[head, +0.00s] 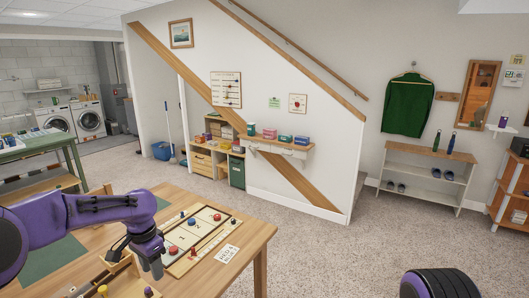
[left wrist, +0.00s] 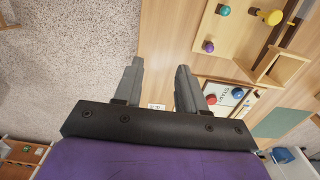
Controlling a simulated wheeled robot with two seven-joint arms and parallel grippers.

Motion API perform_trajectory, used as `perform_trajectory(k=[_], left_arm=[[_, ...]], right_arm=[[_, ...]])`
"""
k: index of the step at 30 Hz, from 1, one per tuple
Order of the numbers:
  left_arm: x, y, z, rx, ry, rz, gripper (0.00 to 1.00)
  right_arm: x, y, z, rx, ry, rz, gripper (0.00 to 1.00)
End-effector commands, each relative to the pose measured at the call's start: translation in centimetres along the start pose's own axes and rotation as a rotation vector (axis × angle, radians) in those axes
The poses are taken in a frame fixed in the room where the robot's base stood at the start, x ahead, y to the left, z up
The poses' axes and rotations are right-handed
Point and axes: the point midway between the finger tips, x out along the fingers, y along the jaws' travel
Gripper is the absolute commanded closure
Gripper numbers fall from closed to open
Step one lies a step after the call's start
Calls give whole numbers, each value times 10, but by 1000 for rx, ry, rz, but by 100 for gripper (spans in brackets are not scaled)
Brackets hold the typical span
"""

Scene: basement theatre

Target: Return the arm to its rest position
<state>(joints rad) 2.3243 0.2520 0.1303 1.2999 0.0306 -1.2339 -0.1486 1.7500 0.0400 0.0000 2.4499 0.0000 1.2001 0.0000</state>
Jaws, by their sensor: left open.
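My left arm (head: 95,208) is purple and comes in from the left over the wooden table. My left gripper (head: 140,262) hangs over the table beside the game board, pointing down. In the left wrist view its two grey fingers (left wrist: 159,68) stand apart with nothing between them, so it is open and empty. My right gripper is not in view.
The wooden table (head: 262,232) holds a game board (head: 205,222) with red and blue pieces, a white card (head: 227,253) and a wooden tray with coloured knobs (left wrist: 243,30). Carpeted floor (head: 320,250) lies clear to the table's right. A shoe rack (head: 425,172) stands farther back.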

Motion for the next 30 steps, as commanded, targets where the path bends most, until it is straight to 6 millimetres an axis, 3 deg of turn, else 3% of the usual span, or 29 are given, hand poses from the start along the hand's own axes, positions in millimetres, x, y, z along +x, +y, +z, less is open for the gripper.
perform_trajectory(k=[11,14,20,23,26,27,30], left_arm=[[62,24,-1,-81,38,35,60],[87,35,0,-120,53,48,60],[161,67,13,-246,94,78,60],[210,90,30,-339,115,90,60],[270,120,62,-476,139,89,60],[297,134,82,-547,150,80,60],[350,165,142,-735,182,25,60]], right_arm=[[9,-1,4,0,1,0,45],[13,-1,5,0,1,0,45],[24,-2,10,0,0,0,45],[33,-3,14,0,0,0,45],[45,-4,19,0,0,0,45],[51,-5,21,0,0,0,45],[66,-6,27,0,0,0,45]])
